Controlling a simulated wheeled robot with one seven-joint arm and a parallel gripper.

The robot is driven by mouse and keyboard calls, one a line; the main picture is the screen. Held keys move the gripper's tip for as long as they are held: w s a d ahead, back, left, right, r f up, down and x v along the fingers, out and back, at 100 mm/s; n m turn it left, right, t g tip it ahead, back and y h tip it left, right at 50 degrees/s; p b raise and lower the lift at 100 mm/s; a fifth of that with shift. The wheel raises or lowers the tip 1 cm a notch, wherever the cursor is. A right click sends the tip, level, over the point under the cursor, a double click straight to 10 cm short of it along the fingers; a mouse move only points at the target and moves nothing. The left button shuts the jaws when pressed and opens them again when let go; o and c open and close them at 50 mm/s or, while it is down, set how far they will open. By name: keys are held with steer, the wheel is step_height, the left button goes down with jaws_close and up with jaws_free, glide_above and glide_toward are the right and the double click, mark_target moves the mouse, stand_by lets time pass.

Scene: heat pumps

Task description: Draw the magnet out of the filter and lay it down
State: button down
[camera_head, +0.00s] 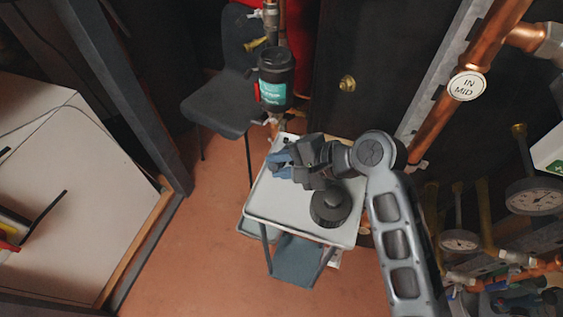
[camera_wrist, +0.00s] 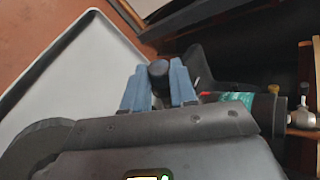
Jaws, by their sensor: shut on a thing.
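The filter (camera_head: 275,80) is a black canister with a teal label, mounted on the pipe at the back. It also shows at the right of the wrist view (camera_wrist: 240,98). My gripper (camera_head: 279,163) has blue fingers and is over the far part of the small grey table, apart from the filter and below it in the picture. In the wrist view my gripper (camera_wrist: 159,88) is shut on a dark round-ended piece, the magnet (camera_wrist: 159,70). Most of the magnet's length is hidden; I cannot tell whether it touches the table.
The small grey table (camera_head: 275,205) has a raised rim and bare space at its left. A black round cap-like piece (camera_head: 331,207) lies on its right side. A dark chair (camera_head: 220,103) stands behind. Copper pipes (camera_head: 450,90) and gauges (camera_head: 535,196) crowd the right.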

steer(key=c, duration=0.8)
jaws_free()
steer(key=shift+r, duration=0.1)
step_height(320, 180, up, 11)
steer(key=p, duration=0.8)
stand_by(0.4)
